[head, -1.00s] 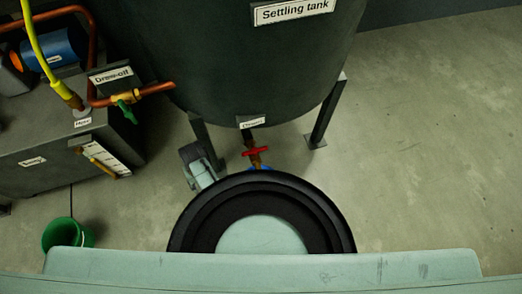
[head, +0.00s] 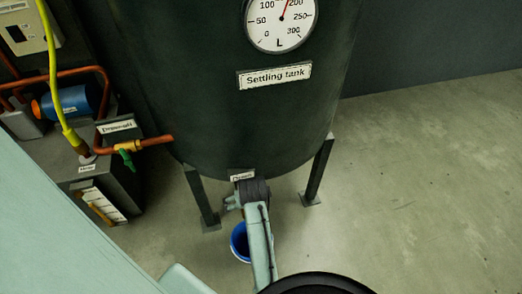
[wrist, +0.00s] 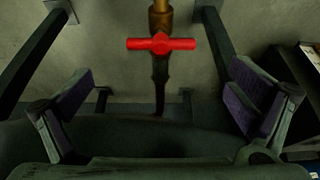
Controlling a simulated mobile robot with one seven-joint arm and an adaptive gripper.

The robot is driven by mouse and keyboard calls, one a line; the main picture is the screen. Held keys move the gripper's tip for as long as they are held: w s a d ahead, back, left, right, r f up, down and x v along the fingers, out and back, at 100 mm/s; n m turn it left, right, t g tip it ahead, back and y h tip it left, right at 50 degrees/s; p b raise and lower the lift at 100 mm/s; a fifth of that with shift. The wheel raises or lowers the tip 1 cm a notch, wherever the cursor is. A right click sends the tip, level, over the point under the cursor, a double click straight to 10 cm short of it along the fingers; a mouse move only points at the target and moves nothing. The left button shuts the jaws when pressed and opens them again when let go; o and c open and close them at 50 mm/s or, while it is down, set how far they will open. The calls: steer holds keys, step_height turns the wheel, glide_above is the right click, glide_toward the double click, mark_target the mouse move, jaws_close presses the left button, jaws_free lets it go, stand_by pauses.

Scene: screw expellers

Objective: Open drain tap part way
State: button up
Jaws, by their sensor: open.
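The drain tap has a red bar handle (wrist: 160,44) on a brass body below the settling tank (head: 270,125). In the wrist view the handle lies crosswise, near the top centre. My gripper (wrist: 162,92) is open and empty, with one purple-padded finger to each side, lower in the picture than the handle. The fingers do not appear to touch it. In the head view my gripper (head: 246,194) is just under the Drain label (head: 242,175), and my arm and gripper hide the tap there.
A blue bucket (head: 239,241) stands on the floor under the drain, partly behind my arm. Tank legs (head: 318,170) stand on both sides. A draw-off tap with a green handle (head: 125,158) and copper pipe is at left. The floor at right is clear.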

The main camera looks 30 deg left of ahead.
steer(key=x, duration=1)
steer(key=shift+w+a+f, duration=0.1)
steer(key=shift+a+f, duration=0.05)
steer(key=shift+f, duration=0.1)
steer(key=shift+c, duration=0.4)
steer(key=c, duration=1)
steer(key=shift+r+n+p, duration=0.1)
steer(key=shift+n+p, duration=0.2)
steer(key=shift+n, duration=0.1)
steer(key=shift+n+g+p, duration=0.3)
steer(key=shift+n+p, duration=0.05)
steer(key=shift+n, duration=0.25)
steer(key=shift+n+g+y+p, duration=0.2)
steer(key=shift+n+g+y, duration=0.15)
steer(key=shift+n, duration=0.75)
steer(key=shift+n+g+y+p, duration=0.25)
steer(key=shift+n+g, duration=0.2)
steer(key=shift+n, duration=0.65)
